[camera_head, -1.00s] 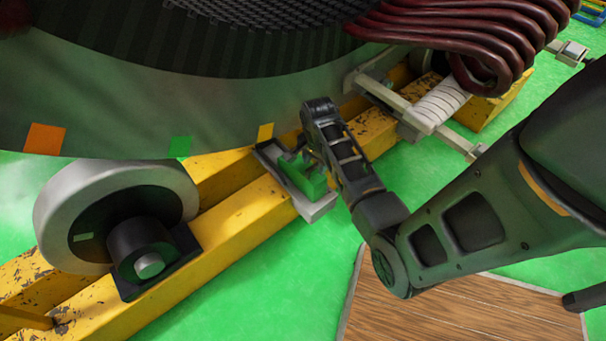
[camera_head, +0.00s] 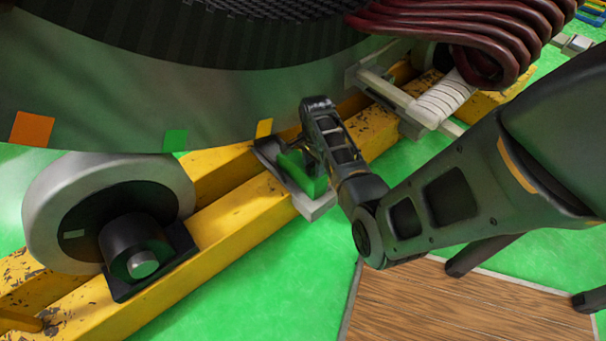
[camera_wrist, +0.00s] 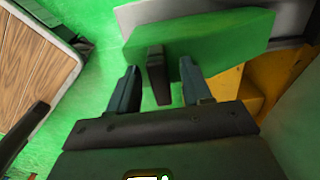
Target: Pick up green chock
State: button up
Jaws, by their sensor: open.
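The green chock (camera_head: 303,174) sits on a grey metal plate (camera_head: 318,207) on the yellow beam, below the large ring. It also fills the top of the wrist view (camera_wrist: 215,40), in front of the grey plate (camera_wrist: 290,22). My gripper (camera_wrist: 159,66) is open, with its two fingers spread apart close to the near side of the chock. A dark upright piece (camera_wrist: 157,75) shows between the fingers, against the chock. I cannot tell whether the fingers touch the chock. In the head view, my wrist hides most of the fingers.
A large wheel (camera_head: 70,220) stands on the yellow beam (camera_head: 215,225) to the left. The ring's edge (camera_head: 90,125) overhangs behind the chock. Dark red coils (camera_head: 455,25) and a white-wrapped bar (camera_head: 445,100) are at upper right. A wooden board (camera_head: 450,310) lies at the lower right.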

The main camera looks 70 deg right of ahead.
jog(key=shift+c, duration=0.3)
grip_shut()
dwell(0.5)
